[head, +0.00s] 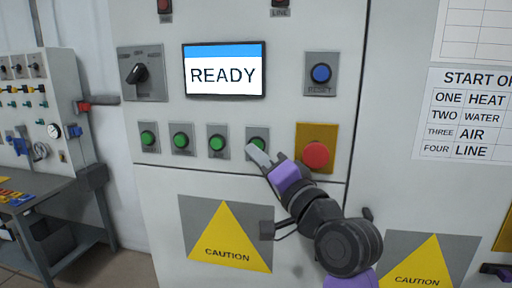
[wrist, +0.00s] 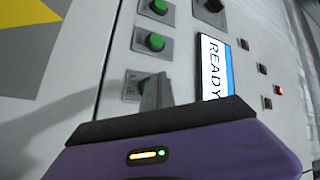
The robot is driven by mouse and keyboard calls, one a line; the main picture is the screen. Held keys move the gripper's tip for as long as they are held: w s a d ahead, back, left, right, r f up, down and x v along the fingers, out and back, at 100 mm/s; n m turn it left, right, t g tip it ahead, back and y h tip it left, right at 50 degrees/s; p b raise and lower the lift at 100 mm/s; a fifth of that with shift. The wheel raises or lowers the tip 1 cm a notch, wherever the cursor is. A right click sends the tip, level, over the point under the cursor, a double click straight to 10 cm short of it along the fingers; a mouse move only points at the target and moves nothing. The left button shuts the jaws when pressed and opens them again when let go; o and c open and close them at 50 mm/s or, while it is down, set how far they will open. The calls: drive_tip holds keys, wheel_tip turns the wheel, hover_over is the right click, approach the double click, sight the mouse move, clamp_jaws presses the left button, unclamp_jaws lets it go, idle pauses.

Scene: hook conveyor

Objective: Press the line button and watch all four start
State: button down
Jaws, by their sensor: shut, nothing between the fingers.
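The line button is the rightmost of the row of green buttons, going by its place; its label is not readable in the head view. This green button (head: 257,144) is partly covered by my gripper (head: 260,157), whose closed grey fingers point at its lower edge. In the wrist view the fingers (wrist: 156,93) overlap the nearest green button (wrist: 143,83). I cannot tell whether they touch it. The other green buttons (head: 148,138), (head: 181,141) and (head: 217,143) stand to the left. The screen (head: 224,70) reads READY.
A red stop button (head: 316,154) on a yellow plate is close right of my gripper. A blue RESET button (head: 321,73) and a black rotary switch (head: 138,74) are above. One small lamp (wrist: 278,90) glows red. A chart (head: 467,115) lists HEAT, WATER, AIR, LINE.

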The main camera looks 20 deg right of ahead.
drive_tip(key=shift+w+d, duration=0.1)
drive_tip(key=shift+w, duration=0.05)
drive_tip(key=shift+w+d, duration=0.15)
drive_tip(key=shift+w, duration=0.05)
drive_tip(key=shift+w+d, duration=0.25)
drive_tip(key=shift+w, duration=0.1)
idle(1.0)
drive_tip(key=shift+s+a, duration=0.1)
drive_tip(key=shift+s, duration=0.05)
drive_tip(key=shift+s+a+p, duration=0.35)
drive_tip(key=shift+s+a, duration=0.05)
drive_tip(key=shift+s, duration=0.15)
drive_tip(key=shift+s+a+p, duration=0.3)
drive_tip(key=shift+s+a, duration=0.45)
drive_tip(key=shift+s, duration=0.25)
drive_tip(key=shift+s+a+p, duration=0.25)
drive_tip(key=shift+s+a, duration=0.45)
drive_tip(key=shift+s, duration=0.3)
